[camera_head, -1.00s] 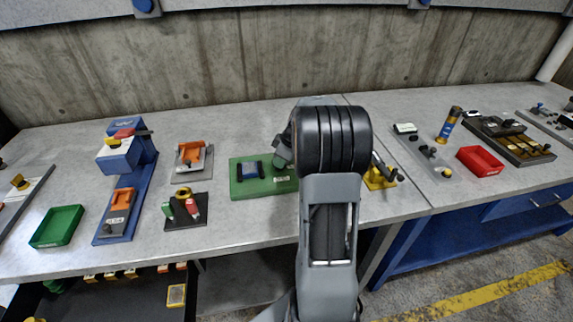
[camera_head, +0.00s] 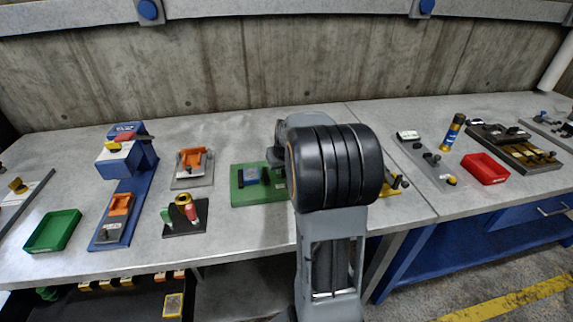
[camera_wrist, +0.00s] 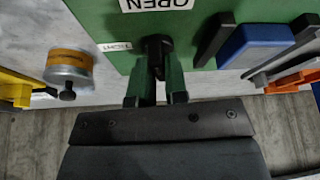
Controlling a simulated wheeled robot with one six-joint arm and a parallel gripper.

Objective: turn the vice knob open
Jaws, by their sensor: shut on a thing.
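The vice has a green base plate (camera_head: 250,193) near the middle of the bench, with a blue block (camera_head: 249,176) on it. My arm hides its right part in the head view. In the wrist view the green plate (camera_wrist: 110,32) fills the top, with the blue block (camera_wrist: 256,44) at right. My gripper (camera_wrist: 160,80) has its two green fingers closed on either side of the black vice knob (camera_wrist: 156,48). An upside-down OPEN label (camera_wrist: 157,4) lies above the knob, and a smaller label, seemingly TIGHT (camera_wrist: 117,46), lies to its left.
Left of the vice are a dark plate (camera_head: 186,217) with red and green parts, an orange fixture (camera_head: 191,160), a blue stand (camera_head: 132,190) and a green tray (camera_head: 54,231). A red tray (camera_head: 485,168) and grey plate (camera_head: 432,165) are at right.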

